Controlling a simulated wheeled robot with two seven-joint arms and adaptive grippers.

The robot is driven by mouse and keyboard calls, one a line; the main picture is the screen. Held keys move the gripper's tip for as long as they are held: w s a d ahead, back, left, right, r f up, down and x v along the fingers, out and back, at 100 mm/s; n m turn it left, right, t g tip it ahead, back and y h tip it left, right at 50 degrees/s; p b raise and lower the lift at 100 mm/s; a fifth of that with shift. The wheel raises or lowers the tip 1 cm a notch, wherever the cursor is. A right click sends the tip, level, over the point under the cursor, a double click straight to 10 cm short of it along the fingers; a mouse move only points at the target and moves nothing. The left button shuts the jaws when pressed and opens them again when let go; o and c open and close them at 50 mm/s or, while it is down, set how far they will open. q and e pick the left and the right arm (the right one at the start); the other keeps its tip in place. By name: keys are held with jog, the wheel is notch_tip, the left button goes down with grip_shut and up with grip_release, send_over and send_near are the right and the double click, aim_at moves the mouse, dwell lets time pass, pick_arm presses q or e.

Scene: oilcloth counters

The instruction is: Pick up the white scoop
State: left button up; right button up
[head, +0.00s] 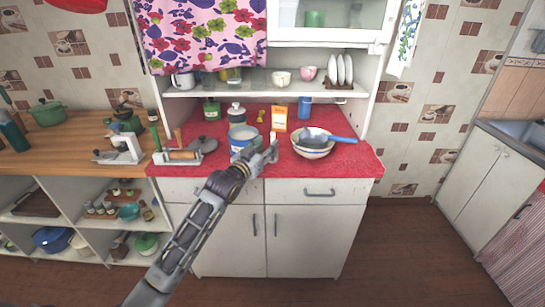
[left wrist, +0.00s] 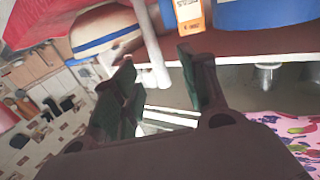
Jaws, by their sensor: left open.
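A white rod-like handle, which looks like that of the white scoop (left wrist: 150,45), shows in the left wrist view, where the picture is upside down. Its free end is between the fingers of my left gripper (left wrist: 157,82). The fingers are apart and do not appear shut on it. The scoop's head is out of that view. In the head view my left gripper (head: 270,154) is over the front of the red counter (head: 345,160), right of the blue can (head: 237,146). The scoop is hard to make out there. My right gripper is not in view.
A bowl (head: 312,153) with a blue ladle (head: 340,139) stands right of the gripper. An orange box (head: 279,118) and blue bottle (head: 305,107) stand behind. A grater with a wooden piece (head: 184,154) is at left. The counter's right front corner is clear.

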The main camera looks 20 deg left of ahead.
pick_arm(q)
jog(key=shift+w, duration=0.15)
jog(key=shift+x, duration=2.45)
jog(key=shift+d+f, duration=0.1)
jog(key=shift+f, duration=0.05)
grip_shut()
